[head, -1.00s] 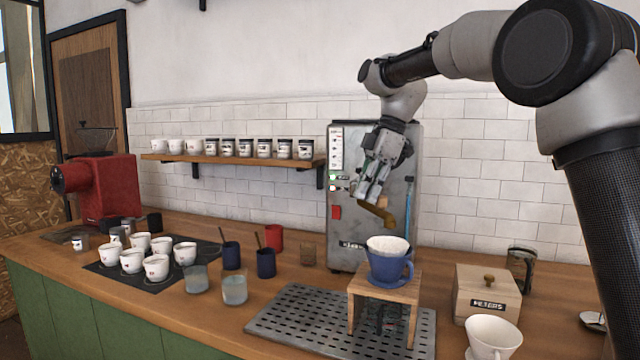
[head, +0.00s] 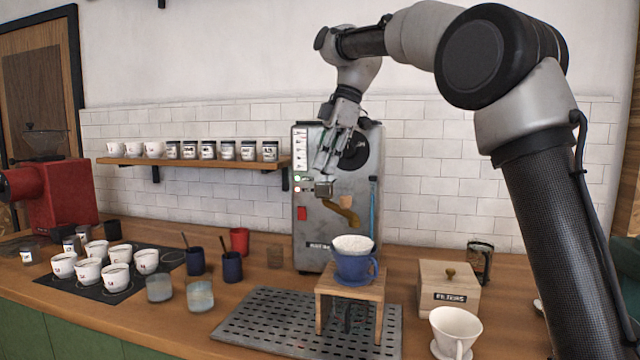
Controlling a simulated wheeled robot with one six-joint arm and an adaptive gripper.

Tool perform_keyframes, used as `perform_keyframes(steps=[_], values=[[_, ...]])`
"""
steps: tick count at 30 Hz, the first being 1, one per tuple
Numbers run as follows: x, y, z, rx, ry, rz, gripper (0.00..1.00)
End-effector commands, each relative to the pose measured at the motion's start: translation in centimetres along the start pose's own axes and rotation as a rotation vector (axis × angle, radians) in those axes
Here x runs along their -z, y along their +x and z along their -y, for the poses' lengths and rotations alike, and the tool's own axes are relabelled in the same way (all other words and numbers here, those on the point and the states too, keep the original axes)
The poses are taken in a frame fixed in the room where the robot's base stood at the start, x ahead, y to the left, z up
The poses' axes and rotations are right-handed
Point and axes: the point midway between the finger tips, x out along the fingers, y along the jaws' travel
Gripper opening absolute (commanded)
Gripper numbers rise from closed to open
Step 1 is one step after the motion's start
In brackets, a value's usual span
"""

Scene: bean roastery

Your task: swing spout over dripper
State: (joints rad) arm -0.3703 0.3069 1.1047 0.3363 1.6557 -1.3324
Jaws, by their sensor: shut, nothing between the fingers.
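The brass spout (head: 342,211) sticks out from the front of the grey metal machine (head: 305,240), with its end above and slightly left of the dripper. The blue dripper (head: 354,267) holds a white filter and stands upright on a small wooden stand (head: 349,288). My gripper (head: 324,188) is shut and empty, in front of the machine and just up and left of the spout. I cannot tell whether its fingertips touch the spout.
The stand is on a perforated drip tray (head: 262,325). A wooden filters box (head: 448,289) and a white dripper (head: 455,331) are on the right. Two glasses (head: 200,296), dark blue cups (head: 232,267) and several white cups (head: 117,275) stand left. A shelf (head: 195,162) hangs behind.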

Motion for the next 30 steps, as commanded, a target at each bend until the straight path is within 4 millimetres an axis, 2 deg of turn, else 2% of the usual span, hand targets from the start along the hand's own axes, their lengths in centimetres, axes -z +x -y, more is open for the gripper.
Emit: perform_keyframes(steps=[3, 7, 18, 21, 23, 26, 30], values=[[0.0, -1.7, -0.1, -0.002, 0.000, 0.000, 0.00], [0.0, -2.7, -0.1, -0.001, 0.000, 0.000, 0.00], [0.0, -3.0, 0.0, 0.000, 0.001, 0.000, 0.00], [-0.6, -3.4, 0.6, -0.011, 0.039, 0.004, 0.00], [-1.7, -3.8, 1.6, -0.030, 0.103, 0.010, 0.00], [-4.7, -4.7, 4.6, -0.085, 0.286, 0.028, 0.00], [-10.5, -4.8, 11.2, -0.199, 0.634, 0.050, 0.00]])
